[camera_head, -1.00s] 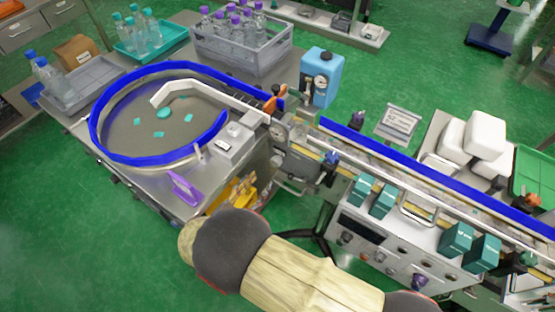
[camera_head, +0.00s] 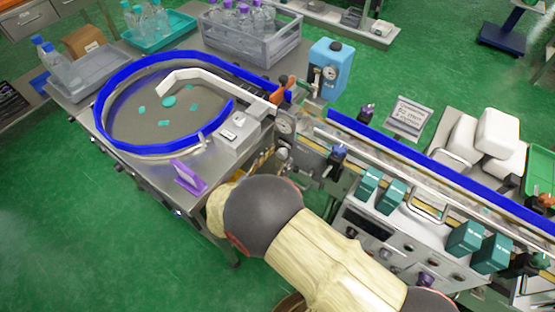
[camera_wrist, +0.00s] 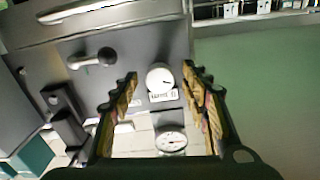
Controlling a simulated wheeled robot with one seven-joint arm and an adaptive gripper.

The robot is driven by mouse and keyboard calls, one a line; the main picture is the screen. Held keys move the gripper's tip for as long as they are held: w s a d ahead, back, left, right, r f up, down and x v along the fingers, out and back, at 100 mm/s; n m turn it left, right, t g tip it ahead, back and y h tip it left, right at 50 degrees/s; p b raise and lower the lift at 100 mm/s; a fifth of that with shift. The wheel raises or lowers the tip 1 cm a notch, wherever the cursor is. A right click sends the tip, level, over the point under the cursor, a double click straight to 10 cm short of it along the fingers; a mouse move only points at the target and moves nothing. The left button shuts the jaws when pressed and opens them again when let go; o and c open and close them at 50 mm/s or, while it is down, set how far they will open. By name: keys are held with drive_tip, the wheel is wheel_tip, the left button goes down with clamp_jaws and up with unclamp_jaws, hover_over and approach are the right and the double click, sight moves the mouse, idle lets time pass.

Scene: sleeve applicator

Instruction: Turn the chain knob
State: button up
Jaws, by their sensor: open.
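A pale round knob or dial (camera_wrist: 160,77) with a small label (camera_wrist: 163,96) under it shows between my fingertips in the wrist view. It appears to be the chain knob, but the label is too blurred to read surely. In the head view a round metal knob (camera_head: 281,154) sits on the machine's end, below a gauge. My gripper (camera_wrist: 160,71) is open and empty, its two jagged fingers on either side of the dial in the picture. I cannot tell the remaining distance in depth.
A pressure gauge (camera_wrist: 171,140) lies just below the knob in the wrist view. Green floor (camera_head: 90,230) is open at lower left.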

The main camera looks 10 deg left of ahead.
drive_tip(key=shift+c, duration=1.2)
drive_tip(key=c, duration=0.9)
